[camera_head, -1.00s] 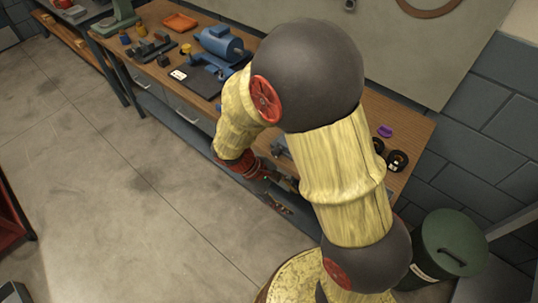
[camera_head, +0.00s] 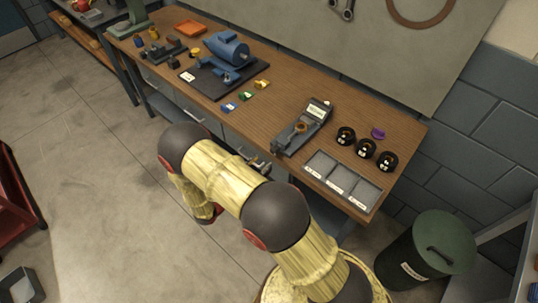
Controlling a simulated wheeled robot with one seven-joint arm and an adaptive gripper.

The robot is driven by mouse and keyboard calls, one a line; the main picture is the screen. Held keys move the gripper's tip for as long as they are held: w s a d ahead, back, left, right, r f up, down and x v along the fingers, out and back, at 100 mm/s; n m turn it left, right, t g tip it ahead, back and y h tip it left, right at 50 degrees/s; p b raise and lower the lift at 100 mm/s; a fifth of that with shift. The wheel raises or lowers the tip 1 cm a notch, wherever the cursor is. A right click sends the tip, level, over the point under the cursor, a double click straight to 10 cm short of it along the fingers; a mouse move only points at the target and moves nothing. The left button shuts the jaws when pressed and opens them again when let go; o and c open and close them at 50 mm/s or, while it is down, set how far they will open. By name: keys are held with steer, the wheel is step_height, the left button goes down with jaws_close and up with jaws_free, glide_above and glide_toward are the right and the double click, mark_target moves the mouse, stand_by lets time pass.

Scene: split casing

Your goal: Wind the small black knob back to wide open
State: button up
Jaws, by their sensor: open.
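I cannot pick out the small black knob for certain at this size. A long grey fixture (camera_head: 291,138) lies on the right part of the bench, with a brown ring on it and a pale label at its far end.
The wooden bench (camera_head: 270,117) carries a blue motor (camera_head: 228,48) on a black plate, several small coloured blocks, three black round parts (camera_head: 366,148) and a grey compartment tray (camera_head: 343,178). A green bin (camera_head: 433,250) stands at the right.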

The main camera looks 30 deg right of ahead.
mark_target(273, 152)
steer(key=x, duration=0.8)
steer(key=shift+w+r, duration=0.1)
steer(key=shift+r, duration=0.3)
steer(key=shift+c, duration=1.1)
steer(key=c, duration=0.9)
